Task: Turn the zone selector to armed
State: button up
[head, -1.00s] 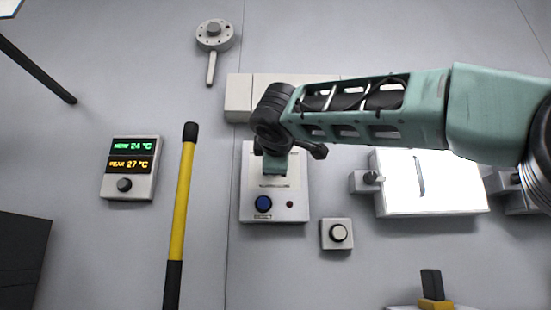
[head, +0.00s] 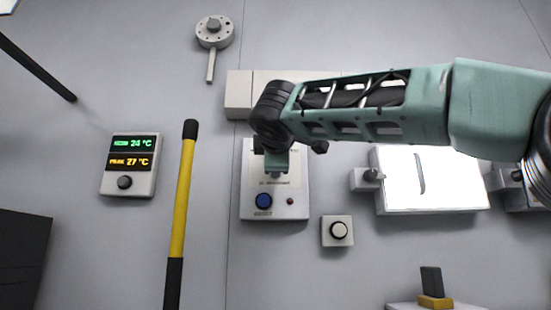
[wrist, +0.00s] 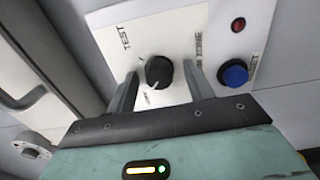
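The zone selector is a black round knob (wrist: 158,72) on a white panel face, with a small pale mark on its lower edge. A "TEST" label is printed at its upper left; another label below it is too small to read. My gripper (wrist: 161,72) is open, with one finger on each side of the knob and a visible gap on both sides. In the head view my gripper (head: 277,170) is in front of the panel (head: 247,180) and hides the knob. The panel also carries a blue button (wrist: 235,75) and a small red lamp (wrist: 238,25).
A box with a white push button (head: 338,231) is at the panel's lower right. A bright white box (head: 440,190) is farther right. A yellow and black pole (head: 183,200) and a temperature display (head: 130,165) are to the left. Grey boxes (head: 239,95) sit above the panel.

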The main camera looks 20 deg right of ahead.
jog(key=b+v, duration=0.3)
jog(key=v, duration=1.4)
jog(key=shift+s, duration=0.2)
jog(key=a+f+n+g+y+p, duration=0.15)
jog(key=a+f+g, duration=0.25)
jog(key=f, duration=1.2)
jog(key=a+f+m+g+y+p, duration=0.1)
jog(key=a+f+g+y, duration=0.3)
jog(key=f, duration=1.3)
jog(key=s+d+f+m+g+p, duration=0.1)
jog(key=s+d+f+m+g, duration=0.2)
jog(key=s+f, duration=0.5)
jog(key=s+d+f+m+g+p, duration=0.1)
jog(key=s+d+f+m+g, duration=0.3)
jog(key=s+f, duration=0.5)
notch_tip(320, 180, down, 6)
jog(key=shift+f+g+y, duration=0.1)
jog(key=shift+g+y, duration=0.25)
jog(key=shift+g, duration=0.75)
jog(key=shift+m, duration=0.25)
